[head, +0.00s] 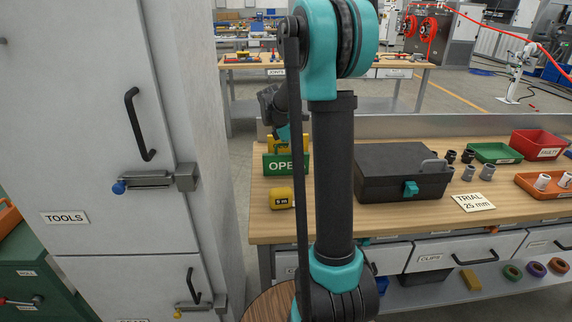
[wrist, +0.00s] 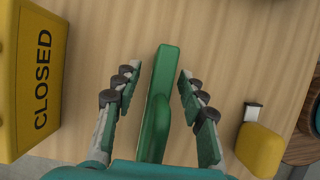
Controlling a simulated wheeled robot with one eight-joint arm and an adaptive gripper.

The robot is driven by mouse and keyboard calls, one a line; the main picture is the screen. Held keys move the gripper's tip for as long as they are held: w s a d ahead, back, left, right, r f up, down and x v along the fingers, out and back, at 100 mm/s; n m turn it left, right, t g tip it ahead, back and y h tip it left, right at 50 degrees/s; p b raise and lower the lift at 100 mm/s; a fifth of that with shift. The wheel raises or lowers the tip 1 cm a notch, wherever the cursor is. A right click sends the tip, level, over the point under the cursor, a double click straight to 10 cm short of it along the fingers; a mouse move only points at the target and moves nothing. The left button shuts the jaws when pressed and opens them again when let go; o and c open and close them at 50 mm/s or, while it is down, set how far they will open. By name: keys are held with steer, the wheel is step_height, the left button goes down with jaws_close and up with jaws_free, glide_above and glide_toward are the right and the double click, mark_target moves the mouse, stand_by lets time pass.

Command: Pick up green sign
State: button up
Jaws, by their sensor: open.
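The green sign (head: 276,164), lettered "OPE" with the rest hidden behind my arm, stands on the wooden bench in the head view. In the wrist view the green sign (wrist: 163,85) is seen from above as a narrow upright strip. My gripper (wrist: 155,75) is open, with one finger on each side of the sign and visible gaps on both sides. In the head view my arm hides most of the gripper.
A yellow "CLOSED" sign (wrist: 38,75) stands left of the gripper. A yellow tape measure (wrist: 258,150) lies to the right; it also shows in the head view (head: 281,199). A black toolbox (head: 400,175) sits on the bench (head: 262,229) beyond my arm.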

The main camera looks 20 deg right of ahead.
steer(key=shift+d+f, duration=0.15)
steer(key=shift+f, duration=0.15)
steer(key=shift+c, duration=0.4)
jaws_close()
steer(key=shift+r, duration=0.1)
step_height(320, 180, up, 20)
stand_by(0.4)
